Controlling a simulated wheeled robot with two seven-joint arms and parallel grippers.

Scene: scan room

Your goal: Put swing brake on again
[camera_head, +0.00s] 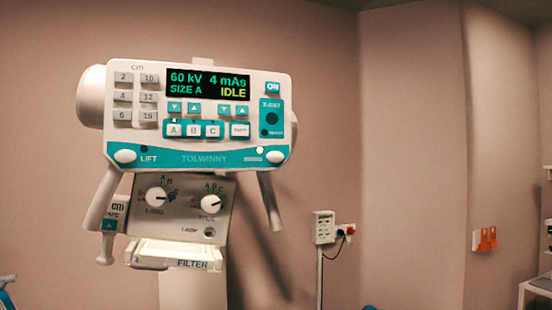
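The white and teal control panel (186,110) of an x-ray head faces me at the left of the head view. Its lower teal strip has a white knob (275,157) at the right end, beside a small label too blurred to read surely, possibly SWING. A small round lamp (260,150) above that label shines white. At the left end, a matching knob (125,156) stands beside the word LIFT, with a dark lamp (144,149) above it. The display (208,84) reads 60 kV, 4 mAs, SIZE A, IDLE. Neither gripper is in view.
Two handles (102,199) (270,201) slant down below the panel. Between them hang a collimator with two dials (182,200) and a FILTER tray (178,256). A socket box (324,227) and orange hooks (486,238) are on the walls. A shelf edge (540,285) shows at right.

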